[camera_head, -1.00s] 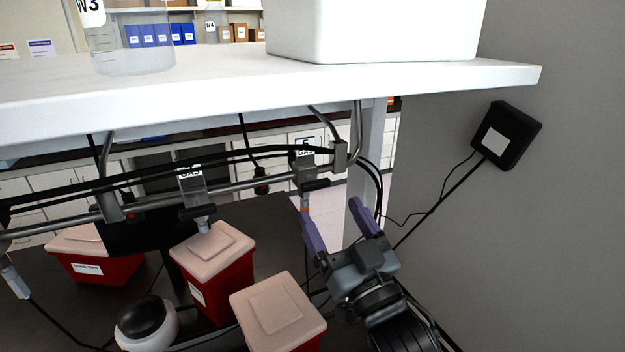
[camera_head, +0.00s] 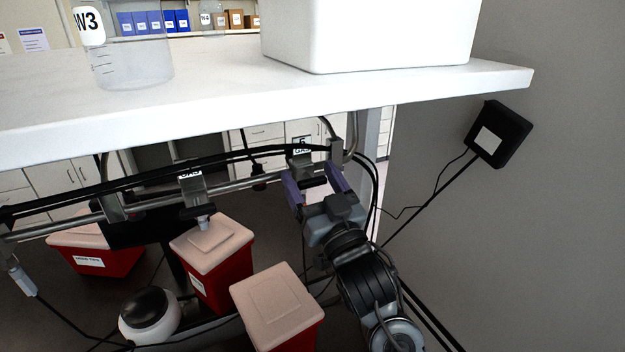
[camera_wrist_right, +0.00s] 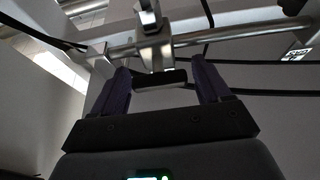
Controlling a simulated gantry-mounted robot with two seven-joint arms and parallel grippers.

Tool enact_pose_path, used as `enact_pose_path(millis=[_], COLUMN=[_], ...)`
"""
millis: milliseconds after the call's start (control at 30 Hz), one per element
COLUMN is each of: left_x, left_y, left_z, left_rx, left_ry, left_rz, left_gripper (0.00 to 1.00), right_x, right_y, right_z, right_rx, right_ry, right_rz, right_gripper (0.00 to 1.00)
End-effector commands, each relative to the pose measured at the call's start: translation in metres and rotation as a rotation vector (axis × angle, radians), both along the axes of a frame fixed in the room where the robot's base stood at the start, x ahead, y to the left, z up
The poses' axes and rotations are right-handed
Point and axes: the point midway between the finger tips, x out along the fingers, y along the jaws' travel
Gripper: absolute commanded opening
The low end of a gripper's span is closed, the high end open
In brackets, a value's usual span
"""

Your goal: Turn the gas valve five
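The gas valve marked 5 (camera_head: 301,147) sits on the metal pipe under the bench top, towards the right. Its black handle (camera_wrist_right: 160,80) shows in the right wrist view, between my two purple fingers. My right gripper (camera_head: 315,180) is open at this valve, one finger to each side of the handle, with gaps between fingers and handle. The right gripper (camera_wrist_right: 163,77) also shows in the wrist view. Another gas valve (camera_head: 192,185) is farther left on the same pipe. My left gripper is in neither view.
The white bench top (camera_head: 400,90) overhangs the pipe (camera_head: 240,184). Red bins with pale lids (camera_head: 275,305) and a white round container with a black top (camera_head: 150,315) stand below. Black cables run along the pipe. A black wall box (camera_head: 498,134) is at right.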

Motion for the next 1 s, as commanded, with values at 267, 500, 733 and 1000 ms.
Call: enact_pose_path(millis=[267, 500, 733, 1000], left_x=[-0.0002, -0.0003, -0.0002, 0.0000], left_y=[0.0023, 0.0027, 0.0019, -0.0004], left_z=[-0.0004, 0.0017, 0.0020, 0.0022], left_rx=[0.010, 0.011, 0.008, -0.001], left_ry=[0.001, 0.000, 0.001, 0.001], left_rz=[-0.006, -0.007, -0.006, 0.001], left_gripper=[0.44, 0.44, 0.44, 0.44], right_x=[-0.0001, 0.0002, -0.0006, -0.0005], right_y=[-0.0002, -0.0006, 0.0010, 0.0009], right_z=[-0.0002, 0.0006, -0.0003, -0.0003], right_rx=[0.000, -0.151, -0.228, -0.225], right_ry=[0.000, -0.070, -0.107, -0.106], right_rz=[0.000, -0.001, 0.002, 0.001], right_gripper=[0.32, 0.32, 0.32, 0.82])
